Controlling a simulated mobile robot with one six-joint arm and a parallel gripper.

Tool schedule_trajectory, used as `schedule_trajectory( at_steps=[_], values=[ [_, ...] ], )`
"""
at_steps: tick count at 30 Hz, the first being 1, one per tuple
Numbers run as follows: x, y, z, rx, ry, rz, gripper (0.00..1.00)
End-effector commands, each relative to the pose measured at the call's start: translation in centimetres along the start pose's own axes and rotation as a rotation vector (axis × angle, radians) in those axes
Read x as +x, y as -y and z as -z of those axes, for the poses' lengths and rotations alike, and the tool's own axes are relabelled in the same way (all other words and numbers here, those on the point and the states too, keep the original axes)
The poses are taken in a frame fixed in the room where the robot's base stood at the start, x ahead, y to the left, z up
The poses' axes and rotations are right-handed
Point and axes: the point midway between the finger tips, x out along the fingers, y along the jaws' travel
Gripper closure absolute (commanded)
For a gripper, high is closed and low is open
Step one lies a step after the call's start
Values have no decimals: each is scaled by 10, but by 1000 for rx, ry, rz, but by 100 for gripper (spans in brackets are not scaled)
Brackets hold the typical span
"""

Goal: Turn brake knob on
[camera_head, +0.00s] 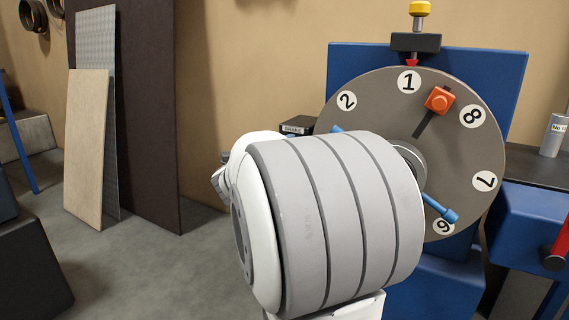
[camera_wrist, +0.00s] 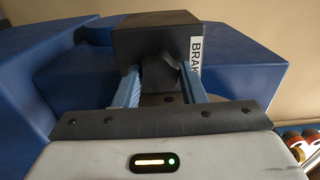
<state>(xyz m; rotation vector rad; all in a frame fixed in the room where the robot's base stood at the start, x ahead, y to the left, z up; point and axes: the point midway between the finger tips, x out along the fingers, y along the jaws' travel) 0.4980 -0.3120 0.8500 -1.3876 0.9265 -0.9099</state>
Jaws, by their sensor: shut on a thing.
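The dark brake box (camera_wrist: 155,35) fills the top middle of the wrist view, with a white label partly reading "BRAK" on its right side. A dark brake knob (camera_wrist: 161,72) sits at its front. My gripper (camera_wrist: 162,76) has its two blue fingers on either side of the knob and is shut on it. The knob's exact angle is hard to tell in the shade. In the head view the brake box (camera_head: 300,123) shows behind my white and grey arm, with its label facing out. My arm hides the knob and my fingers there.
A large grey numbered dial (camera_head: 460,150) with an orange block (camera_head: 439,100) and blue handles stands right of the brake box. A blue panel (camera_head: 345,70) is behind it. Boards (camera_head: 90,140) lean on the wall at left. The floor (camera_head: 150,260) at left is clear.

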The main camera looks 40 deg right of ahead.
Motion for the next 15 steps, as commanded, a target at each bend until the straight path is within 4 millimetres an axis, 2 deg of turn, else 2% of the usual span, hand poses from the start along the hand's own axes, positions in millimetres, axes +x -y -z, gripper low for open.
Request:
schedule_trajectory(
  at_steps=[1, 15],
  values=[
    [1, -6, 4, 46, -11, 0, 86],
    [1, -3, 3, 481, -9, -1, 86]
  ],
)
